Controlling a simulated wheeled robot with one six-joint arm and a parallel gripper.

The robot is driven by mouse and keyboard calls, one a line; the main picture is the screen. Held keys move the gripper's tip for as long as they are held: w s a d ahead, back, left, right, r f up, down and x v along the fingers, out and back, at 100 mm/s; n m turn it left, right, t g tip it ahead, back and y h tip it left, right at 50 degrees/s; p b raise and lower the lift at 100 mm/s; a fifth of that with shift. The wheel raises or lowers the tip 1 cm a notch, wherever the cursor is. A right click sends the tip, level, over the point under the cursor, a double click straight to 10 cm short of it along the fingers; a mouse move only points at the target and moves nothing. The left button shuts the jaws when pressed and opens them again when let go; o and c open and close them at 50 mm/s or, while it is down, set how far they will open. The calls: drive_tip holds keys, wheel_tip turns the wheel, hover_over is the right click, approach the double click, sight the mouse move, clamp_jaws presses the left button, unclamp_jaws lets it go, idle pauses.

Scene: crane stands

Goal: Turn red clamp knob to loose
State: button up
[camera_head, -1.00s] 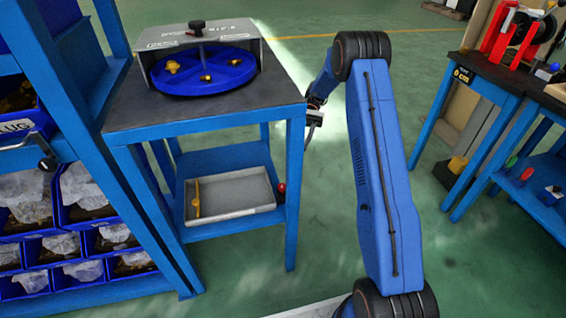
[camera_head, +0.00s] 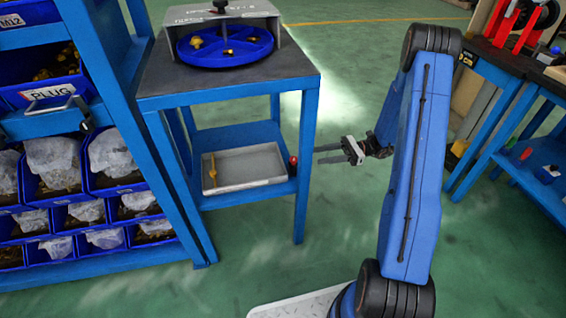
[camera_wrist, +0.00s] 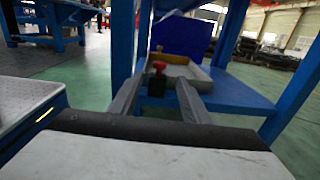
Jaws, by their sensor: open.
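The red clamp knob (camera_head: 293,159) is a small red ball at the right edge of the stand's lower shelf, beside the grey tray. In the wrist view the red knob (camera_wrist: 159,65) sits above a black block (camera_wrist: 156,86), and it shows between my two fingers. My gripper (camera_head: 322,155) is open and empty, to the right of the stand's front right leg, with its fingers pointing left towards the knob. In the wrist view my gripper (camera_wrist: 160,88) has its fingers apart on either side of the knob. I see no contact with it.
The blue stand's leg (camera_head: 305,165) is close to my fingers. A grey tray (camera_head: 225,188) with a yellow piece lies on the lower shelf. A blue round tray (camera_head: 225,57) is on top. Bin shelves stand left; another bench (camera_head: 500,90) stands right.

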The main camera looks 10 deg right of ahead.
sight(294, 161)
drive_tip(key=a, duration=1.5)
drive_tip(key=shift+w+a, duration=0.2)
drive_tip(key=shift+w, duration=0.05)
drive_tip(key=c, duration=1)
drive_tip(key=shift+s+n+g, duration=0.1)
drive_tip(key=shift+n+g, duration=0.2)
drive_tip(key=shift+g, duration=0.2)
drive_tip(key=shift+c, duration=0.2)
drive_tip(key=shift+s+n+g, duration=0.15)
drive_tip(key=shift+n+g, duration=0.35)
drive_tip(key=shift+g, duration=0.2)
drive_tip(key=o, duration=1)
drive_tip(key=shift+o, duration=0.2)
drive_tip(key=shift+d, duration=0.1)
